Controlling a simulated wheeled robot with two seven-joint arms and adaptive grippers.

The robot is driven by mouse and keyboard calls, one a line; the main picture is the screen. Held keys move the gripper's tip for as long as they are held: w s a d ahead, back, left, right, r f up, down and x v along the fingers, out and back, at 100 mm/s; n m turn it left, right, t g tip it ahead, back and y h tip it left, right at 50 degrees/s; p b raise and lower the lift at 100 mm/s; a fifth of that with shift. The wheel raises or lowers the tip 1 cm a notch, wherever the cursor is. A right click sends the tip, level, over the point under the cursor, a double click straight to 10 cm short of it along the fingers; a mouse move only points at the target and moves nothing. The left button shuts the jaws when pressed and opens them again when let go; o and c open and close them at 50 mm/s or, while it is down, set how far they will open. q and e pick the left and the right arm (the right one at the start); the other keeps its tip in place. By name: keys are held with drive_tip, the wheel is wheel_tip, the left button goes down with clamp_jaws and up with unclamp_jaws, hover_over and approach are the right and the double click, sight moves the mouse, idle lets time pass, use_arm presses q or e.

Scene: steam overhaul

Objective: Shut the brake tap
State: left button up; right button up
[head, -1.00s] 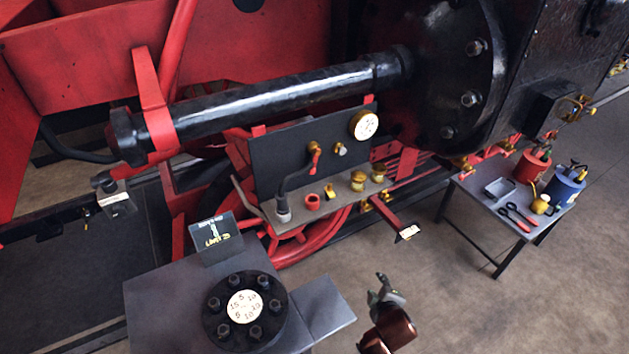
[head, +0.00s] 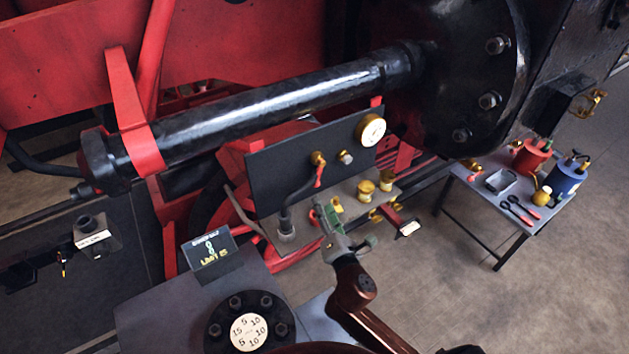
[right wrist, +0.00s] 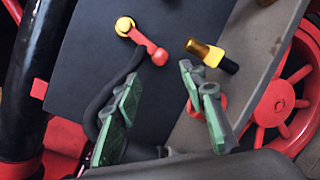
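The brake tap (head: 318,160) has a brass body and a red lever, and sits on the dark upright panel (head: 270,170). Its lever hangs downward in the head view, above a bent black hose. In the right wrist view the tap (right wrist: 140,40) is ahead of the fingers, its lever slanting to the lower right. My right gripper (head: 322,212) is in front of the panel's shelf, below the tap. In the right wrist view the gripper (right wrist: 160,75) has its green-padded fingers apart, with nothing between them, and the lever's end lies just beyond the tips. My left gripper is out of view.
A gauge (head: 370,130) and a second fitting (head: 345,157) are on the panel. Brass cups (head: 366,188) stand on the shelf. A red cup (right wrist: 220,102) is beside the right finger. A side table (head: 480,205) with cans and tools stands right. Open floor lies below it.

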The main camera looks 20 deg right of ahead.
sight(317, 186)
drive_tip(key=w, duration=0.4)
drive_tip(key=shift+d+r+p, duration=0.15)
drive_tip(key=shift+d+p, duration=0.25)
drive_tip(key=w, duration=0.3)
drive_tip(key=shift+w+d+p, duration=0.3)
drive_tip(key=shift+w, duration=0.1)
drive_tip(key=c, duration=0.4)
drive_tip(key=shift+c, duration=1.4)
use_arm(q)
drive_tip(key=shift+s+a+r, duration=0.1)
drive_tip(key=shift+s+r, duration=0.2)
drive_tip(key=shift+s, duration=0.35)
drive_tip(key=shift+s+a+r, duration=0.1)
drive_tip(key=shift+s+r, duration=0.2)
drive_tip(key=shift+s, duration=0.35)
use_arm(e)
drive_tip(key=shift+f, duration=0.2)
clamp_jaws()
